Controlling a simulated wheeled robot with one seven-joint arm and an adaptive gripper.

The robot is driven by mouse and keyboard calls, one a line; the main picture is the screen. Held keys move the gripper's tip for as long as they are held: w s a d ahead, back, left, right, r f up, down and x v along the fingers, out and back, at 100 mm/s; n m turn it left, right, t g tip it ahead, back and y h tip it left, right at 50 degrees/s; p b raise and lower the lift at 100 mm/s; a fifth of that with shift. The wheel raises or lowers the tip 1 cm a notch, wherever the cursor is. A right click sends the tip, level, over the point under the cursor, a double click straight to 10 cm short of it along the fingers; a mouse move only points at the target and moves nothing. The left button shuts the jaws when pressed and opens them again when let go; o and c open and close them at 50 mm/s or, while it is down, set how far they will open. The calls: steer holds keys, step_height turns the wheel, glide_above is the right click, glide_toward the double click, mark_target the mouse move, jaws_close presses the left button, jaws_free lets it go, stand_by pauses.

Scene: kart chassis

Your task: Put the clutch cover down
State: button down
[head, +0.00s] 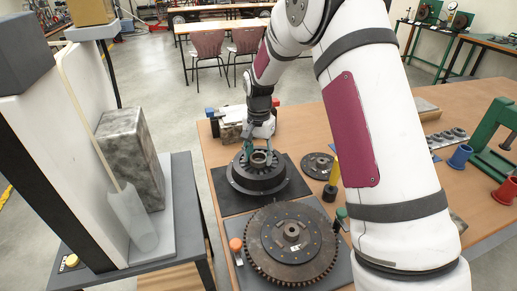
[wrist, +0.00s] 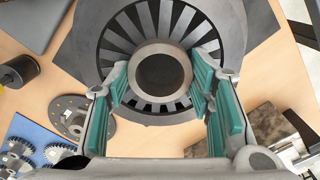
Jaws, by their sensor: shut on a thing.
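The clutch cover (head: 257,178) is a dark round part with a raised central ring, over a dark mat (head: 232,206) on the wooden bench. In the wrist view the clutch cover (wrist: 120,30) shows radial fingers around its grey ring. My gripper (head: 258,152) is above its centre, and in the wrist view my gripper (wrist: 162,95) has its green-padded fingers on both sides of the ring, shut on it. I cannot tell whether the cover's underside touches the mat.
A toothed flywheel (head: 268,265) with a disc on it lies in front of the cover. A smaller clutch disc (head: 318,165) and a yellow-handled tool (head: 333,177) are to the right. A grey metal vise-like block (head: 235,125) stands behind. A machine with a stone-like block (head: 130,155) stands at left.

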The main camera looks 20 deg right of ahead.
mark_target(259, 164)
steer(key=shift+f, duration=2)
steer(key=shift+f, duration=0.1)
steer(key=c, duration=0.8)
jaws_free()
steer(key=shift+f, duration=0.1)
steer(key=shift+o, duration=0.2)
